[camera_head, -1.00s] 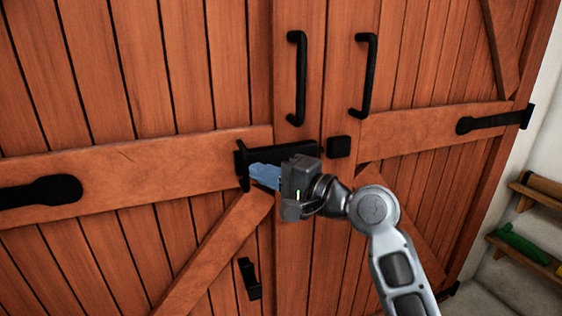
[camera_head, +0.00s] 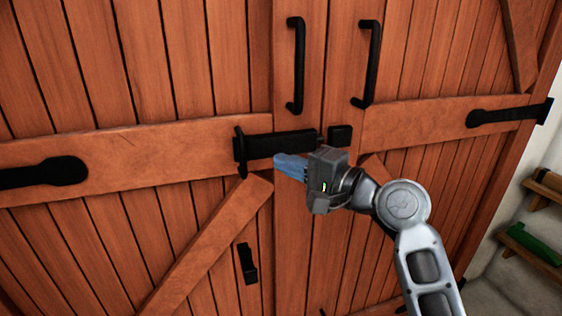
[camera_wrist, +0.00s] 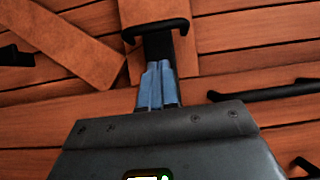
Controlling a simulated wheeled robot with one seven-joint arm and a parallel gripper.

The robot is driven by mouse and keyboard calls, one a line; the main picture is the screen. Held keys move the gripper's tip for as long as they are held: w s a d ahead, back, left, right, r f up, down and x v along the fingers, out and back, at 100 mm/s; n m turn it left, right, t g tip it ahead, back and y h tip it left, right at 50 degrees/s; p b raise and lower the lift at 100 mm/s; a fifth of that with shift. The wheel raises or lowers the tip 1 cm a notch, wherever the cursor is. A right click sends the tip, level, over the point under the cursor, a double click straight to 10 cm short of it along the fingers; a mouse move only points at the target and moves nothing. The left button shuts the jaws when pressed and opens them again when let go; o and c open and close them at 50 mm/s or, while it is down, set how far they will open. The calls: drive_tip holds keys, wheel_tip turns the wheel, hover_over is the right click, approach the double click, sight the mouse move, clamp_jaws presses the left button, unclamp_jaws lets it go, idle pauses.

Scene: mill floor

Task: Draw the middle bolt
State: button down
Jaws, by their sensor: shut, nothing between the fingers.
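The black middle bolt (camera_head: 282,145) lies horizontally across the left door leaf, near the meeting edge of the two doors. Its upright black handle (camera_head: 241,152) is at the bolt's left end, and a square black keeper (camera_head: 340,135) is on the right leaf, with a thin gap between it and the bolt's housing. My gripper (camera_head: 278,160) has its blue fingers shut and empty, just below the bolt's body and right of the handle. In the wrist view the closed fingers (camera_wrist: 158,85) point toward the handle (camera_wrist: 155,28), apart from it.
Two black pull handles (camera_head: 296,65) (camera_head: 372,62) stand above the bolt. A smaller black fitting (camera_head: 247,263) sits lower on the left leaf. Strap hinges (camera_head: 45,173) (camera_head: 510,112) lie on the cross boards. Wall shelves (camera_head: 530,247) are at the right.

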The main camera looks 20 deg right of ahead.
drive_tip(key=v, duration=0.8)
drive_tip(key=shift+d+b, duration=0.2)
drive_tip(key=shift+b, duration=0.2)
drive_tip(key=s+f+h, duration=0.8)
drive_tip(key=s+f, duration=0.9)
drive_tip(key=f, duration=0.2)
drive_tip(key=s+r+n+h, duration=0.2)
drive_tip(key=s+n, duration=0.9)
drive_tip(key=s, duration=1.3)
drive_tip(key=shift+d+r, duration=0.25)
drive_tip(key=shift+r, duration=0.3)
